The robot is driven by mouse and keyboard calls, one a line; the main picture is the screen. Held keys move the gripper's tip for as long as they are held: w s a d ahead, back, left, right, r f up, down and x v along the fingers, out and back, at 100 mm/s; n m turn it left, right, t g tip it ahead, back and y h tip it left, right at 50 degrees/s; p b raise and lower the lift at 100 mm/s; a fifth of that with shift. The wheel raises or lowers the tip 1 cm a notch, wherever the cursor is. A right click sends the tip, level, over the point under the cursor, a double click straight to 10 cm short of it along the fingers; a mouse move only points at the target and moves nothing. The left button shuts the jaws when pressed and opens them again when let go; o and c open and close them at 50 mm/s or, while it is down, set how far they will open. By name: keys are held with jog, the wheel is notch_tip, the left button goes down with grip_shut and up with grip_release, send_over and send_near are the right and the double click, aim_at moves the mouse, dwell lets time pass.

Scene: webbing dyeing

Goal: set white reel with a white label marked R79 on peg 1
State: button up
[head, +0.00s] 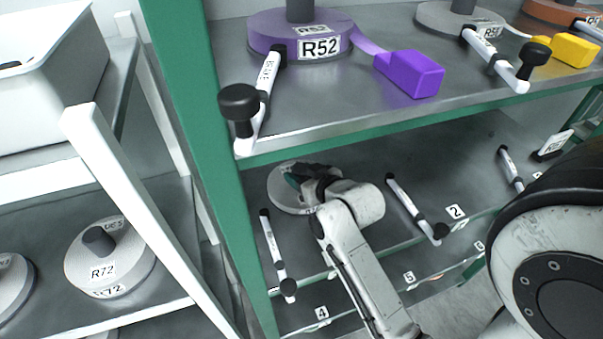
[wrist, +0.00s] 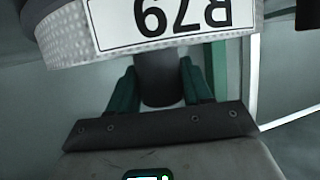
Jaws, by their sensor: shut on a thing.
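The white reel (head: 287,203) is at the left end of the shelf below the top one, under the purple reel. In the wrist view its white label R79 (wrist: 160,18) shows upside down, cut off by the top edge. My gripper (head: 307,176) is at the reel's middle. In the wrist view its teal fingers (wrist: 160,82) are shut on either side of the reel's dark hub (wrist: 160,70). No peg shows under the reel, and no number 1 tag is in view. I cannot tell whether the reel sits on a peg or is above it.
A purple reel R52 (head: 271,37) with a purple block (head: 412,73) stands on the shelf above. A green post (head: 190,110) is close on the left. White-and-black levers (head: 272,240) and (head: 411,207) flank my arm. A rack with reel R72 (head: 130,268) stands left.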

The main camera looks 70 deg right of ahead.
jog(key=o, duration=1.4)
jog(key=shift+s, duration=0.15)
jog(key=b+v, duration=0.1)
jog(key=v, duration=0.9)
jog(key=shift+s+a+r, duration=0.1)
jog(key=shift+s+a, duration=0.1)
jog(key=shift+a, duration=0.05)
